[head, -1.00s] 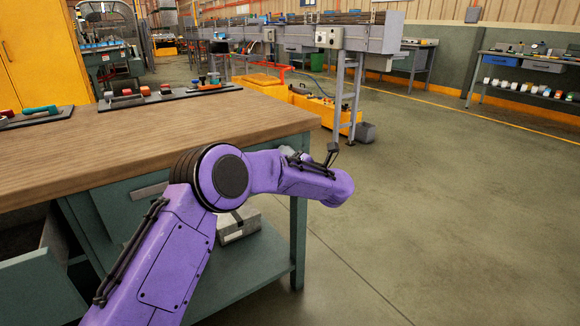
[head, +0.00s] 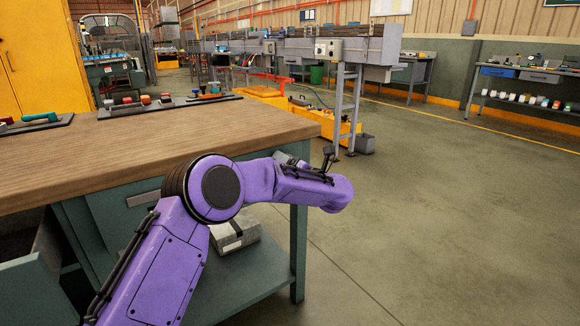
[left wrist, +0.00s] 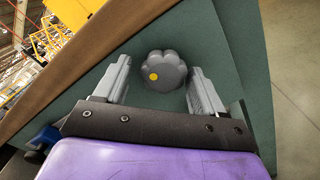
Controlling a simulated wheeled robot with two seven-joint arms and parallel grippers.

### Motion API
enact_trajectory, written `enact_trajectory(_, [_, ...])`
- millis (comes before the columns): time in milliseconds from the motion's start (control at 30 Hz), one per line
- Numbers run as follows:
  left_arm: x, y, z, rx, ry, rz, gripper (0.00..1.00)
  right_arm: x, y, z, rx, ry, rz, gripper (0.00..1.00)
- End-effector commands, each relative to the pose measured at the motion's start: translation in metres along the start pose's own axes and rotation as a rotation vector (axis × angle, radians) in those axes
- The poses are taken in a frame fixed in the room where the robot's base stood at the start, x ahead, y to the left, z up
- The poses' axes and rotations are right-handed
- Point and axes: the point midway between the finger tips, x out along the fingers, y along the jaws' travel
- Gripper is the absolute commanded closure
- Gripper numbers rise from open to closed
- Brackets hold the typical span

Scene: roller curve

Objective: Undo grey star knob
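The grey star knob (left wrist: 172,66) is a lobed grey knob with a yellow dot on its face, seen in the left wrist view against a green panel. My left gripper (left wrist: 160,66) is open, with one finger on each side of the knob and visible gaps between them. I cannot tell how deep the fingers reach along it. In the head view my purple left arm bends over the front of the workbench; its gripper and the knob are hidden there. My right gripper is in neither view.
The wooden-topped green workbench (head: 130,160) fills the left, with tool trays (head: 165,104) at its back and an open drawer (head: 35,285) at lower left. A grey box (head: 235,232) sits on its lower shelf. The floor (head: 460,220) to the right is clear.

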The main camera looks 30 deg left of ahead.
Motion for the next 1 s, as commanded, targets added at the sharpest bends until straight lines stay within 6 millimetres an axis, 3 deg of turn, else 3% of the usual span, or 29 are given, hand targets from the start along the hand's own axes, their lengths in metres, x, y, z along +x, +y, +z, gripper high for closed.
enact_trajectory(333, [-0.007,-0.003,0.000,0.004,-0.001,-0.007,0.25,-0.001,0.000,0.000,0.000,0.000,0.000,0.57])
enact_trajectory(700, [-0.086,-0.001,0.001,0.004,-0.002,-0.005,0.25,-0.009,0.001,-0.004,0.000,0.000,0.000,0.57])
enact_trajectory(833, [-0.102,-0.001,0.000,0.004,0.000,-0.004,0.25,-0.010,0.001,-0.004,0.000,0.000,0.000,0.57])
enact_trajectory(1000, [-0.107,-0.002,-0.001,0.003,0.002,-0.004,0.25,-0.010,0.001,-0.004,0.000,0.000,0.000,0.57])
